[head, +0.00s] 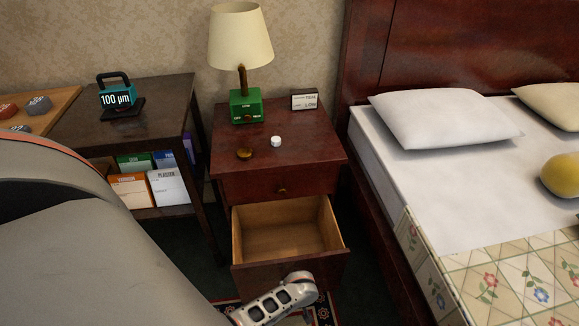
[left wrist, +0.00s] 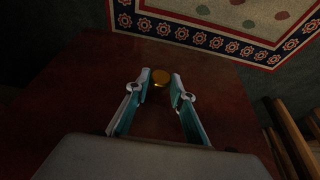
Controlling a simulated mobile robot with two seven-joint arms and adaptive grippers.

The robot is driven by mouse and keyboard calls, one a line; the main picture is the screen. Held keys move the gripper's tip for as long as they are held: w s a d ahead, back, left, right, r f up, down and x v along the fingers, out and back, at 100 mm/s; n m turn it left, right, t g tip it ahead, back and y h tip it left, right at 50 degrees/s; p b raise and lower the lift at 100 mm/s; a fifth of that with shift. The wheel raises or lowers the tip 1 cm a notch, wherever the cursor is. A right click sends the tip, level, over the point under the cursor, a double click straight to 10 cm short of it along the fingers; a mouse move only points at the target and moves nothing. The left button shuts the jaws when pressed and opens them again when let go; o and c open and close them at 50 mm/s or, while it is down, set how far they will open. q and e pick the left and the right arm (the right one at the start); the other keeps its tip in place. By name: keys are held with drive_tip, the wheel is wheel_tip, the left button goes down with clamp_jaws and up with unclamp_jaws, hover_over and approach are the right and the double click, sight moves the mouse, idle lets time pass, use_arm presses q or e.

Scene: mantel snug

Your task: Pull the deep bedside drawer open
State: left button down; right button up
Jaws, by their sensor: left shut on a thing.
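The bedside table (head: 305,150) is dark red wood. Its deep lower drawer (head: 286,230) stands well open, and its pale wooden inside looks empty. My left gripper (head: 300,292) is low at the drawer's front panel, coming in from the left. In the left wrist view my left gripper (left wrist: 160,91) is shut on the round brass knob (left wrist: 161,77) of the deep drawer, against its dark red front (left wrist: 75,95). In the head view the gripper hides this knob. The shallow upper drawer (head: 250,186) is shut, with its own small knob. My right gripper is not in view.
A green-based lamp (head: 245,105), a small sign (head: 304,100), a white cap (head: 276,141) and a brass piece (head: 244,153) are on the bedside table. The bed (head: 450,190) stands close on the right. A dark side table (head: 160,105) with boxes below is on the left.

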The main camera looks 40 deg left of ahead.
use_arm(q)
drive_tip(key=shift+s+d, duration=0.55)
drive_tip(key=shift+d, duration=0.1)
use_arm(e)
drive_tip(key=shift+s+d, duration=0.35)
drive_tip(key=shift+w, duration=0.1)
use_arm(q)
drive_tip(key=c, duration=1.8)
unclamp_jaws()
drive_tip(key=shift+f, duration=0.1)
drive_tip(key=shift+o, duration=0.2)
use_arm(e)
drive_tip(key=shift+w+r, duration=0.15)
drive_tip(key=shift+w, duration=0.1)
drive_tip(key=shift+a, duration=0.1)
use_arm(q)
drive_tip(key=v, duration=0.7)
drive_tip(key=shift+r, duration=0.25)
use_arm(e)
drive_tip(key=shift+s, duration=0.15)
